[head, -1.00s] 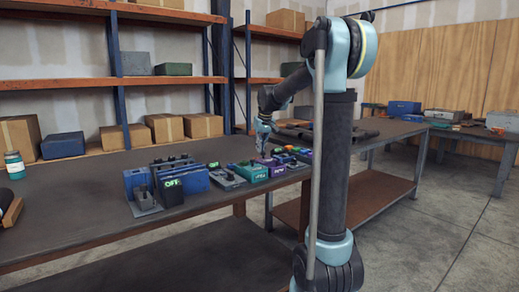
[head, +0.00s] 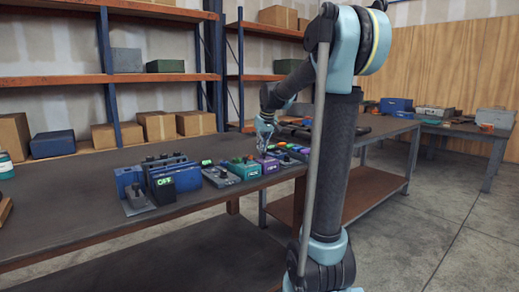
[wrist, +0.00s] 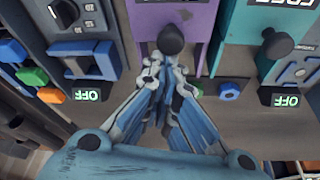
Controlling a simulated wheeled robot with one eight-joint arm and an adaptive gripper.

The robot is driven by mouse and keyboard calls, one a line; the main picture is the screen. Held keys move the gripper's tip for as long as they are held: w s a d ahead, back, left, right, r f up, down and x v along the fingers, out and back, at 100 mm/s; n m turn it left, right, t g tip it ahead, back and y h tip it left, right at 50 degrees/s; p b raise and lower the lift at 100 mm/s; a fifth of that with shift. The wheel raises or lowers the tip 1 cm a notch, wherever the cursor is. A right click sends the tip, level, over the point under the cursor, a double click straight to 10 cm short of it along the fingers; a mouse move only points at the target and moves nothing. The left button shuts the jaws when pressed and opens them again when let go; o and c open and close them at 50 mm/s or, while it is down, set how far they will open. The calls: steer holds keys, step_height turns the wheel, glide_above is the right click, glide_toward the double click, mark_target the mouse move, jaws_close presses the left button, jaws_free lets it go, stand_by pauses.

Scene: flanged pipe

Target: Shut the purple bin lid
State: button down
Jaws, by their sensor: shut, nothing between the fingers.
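The purple bin (head: 270,165) is a small purple box in the row of devices along the table's front edge. In the wrist view its purple surface (wrist: 146,20) fills the top middle, with a round black knob (wrist: 171,40) at its near edge. I cannot tell how far its lid stands open. My gripper (wrist: 163,76) is shut and empty, its fingertips just short of the knob; whether they touch it is unclear. In the head view my gripper (head: 263,150) points down right at the purple bin and partly hides it.
A teal box (head: 243,167) and a grey device (head: 220,177) sit close on the left. A larger blue unit (head: 158,180) with an OFF display stands farther left. More small devices (head: 290,155) crowd the right. The table's near left part is clear.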

steer(key=shift+s+d+f, duration=0.1)
steer(key=shift+s+d, duration=0.05)
steer(key=shift+s, duration=0.05)
steer(key=w, duration=0.2)
steer(key=w+a, duration=0.1)
steer(key=shift+w+a, duration=0.1)
steer(key=shift+w, duration=0.25)
steer(key=a+v, duration=0.1)
steer(key=v, duration=0.9)
steer(key=s+d+f+m, duration=0.1)
steer(key=s+d+f, duration=0.2)
steer(key=s+f, duration=0.6)
steer(key=s+d+f+m+g+h, duration=0.1)
steer(key=s+d+f, duration=0.2)
steer(key=s+f, duration=0.7)
steer(key=s+d+f+m, duration=0.1)
steer(key=s+d+f, duration=0.2)
steer(key=s+f, duration=0.7)
steer(key=s, duration=0.8)
steer(key=shift+s+d+m+g, duration=0.3)
steer(key=shift+s+d, duration=0.05)
steer(key=shift+s, duration=0.05)
